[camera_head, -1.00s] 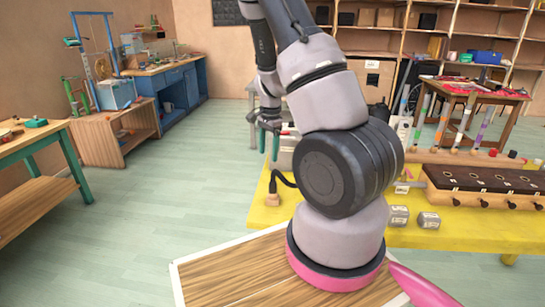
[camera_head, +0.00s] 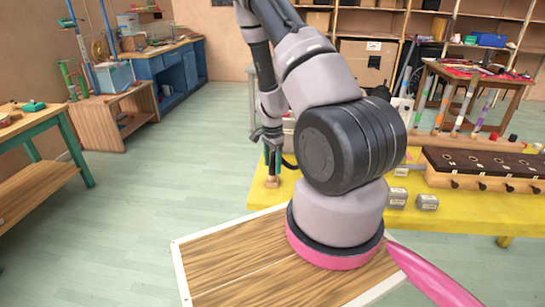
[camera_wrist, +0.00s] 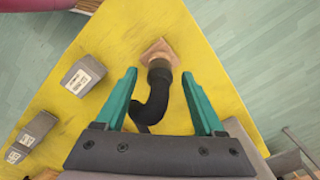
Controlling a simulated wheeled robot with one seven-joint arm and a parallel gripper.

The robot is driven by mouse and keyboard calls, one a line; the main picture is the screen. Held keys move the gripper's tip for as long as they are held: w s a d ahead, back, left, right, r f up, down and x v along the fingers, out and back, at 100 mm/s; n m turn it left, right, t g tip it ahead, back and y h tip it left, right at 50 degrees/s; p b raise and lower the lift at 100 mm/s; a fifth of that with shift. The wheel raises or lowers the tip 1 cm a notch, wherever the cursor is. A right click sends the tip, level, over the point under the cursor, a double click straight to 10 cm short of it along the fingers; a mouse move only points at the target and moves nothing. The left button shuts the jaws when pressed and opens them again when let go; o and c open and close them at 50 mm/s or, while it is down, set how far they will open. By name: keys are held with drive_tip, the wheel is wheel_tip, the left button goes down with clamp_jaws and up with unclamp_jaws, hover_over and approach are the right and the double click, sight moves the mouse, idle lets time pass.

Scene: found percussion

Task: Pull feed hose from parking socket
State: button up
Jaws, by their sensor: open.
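The feed hose (camera_wrist: 156,98) is a black bent tube with a dark collar at its end. In the wrist view that end stands at a small tan wooden block (camera_wrist: 160,47), the parking socket, near the corner of the yellow table. In the head view the block (camera_head: 272,182) shows at the table's left end, with part of the hose (camera_head: 289,164) beside it. My gripper (camera_wrist: 159,74) has two teal fingers spread apart, one on each side of the hose, with a gap to both. In the head view my gripper (camera_head: 269,152) is just above the block, partly dark and small.
Grey labelled blocks (camera_wrist: 83,76) lie left of the hose on the yellow table (camera_wrist: 115,40). In the head view a dark-topped wooden unit with pegs (camera_head: 484,165) stands at the right of the table. Open floor (camera_head: 170,165) lies to the left.

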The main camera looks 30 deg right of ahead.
sight(272, 162)
drive_tip(key=shift+f, duration=0.1)
clamp_jaws()
drive_tip(key=shift+r, duration=0.3)
drive_tip(key=shift+r, duration=0.75)
drive_tip(key=shift+r, duration=0.35)
drive_tip(key=shift+r, duration=1.5)
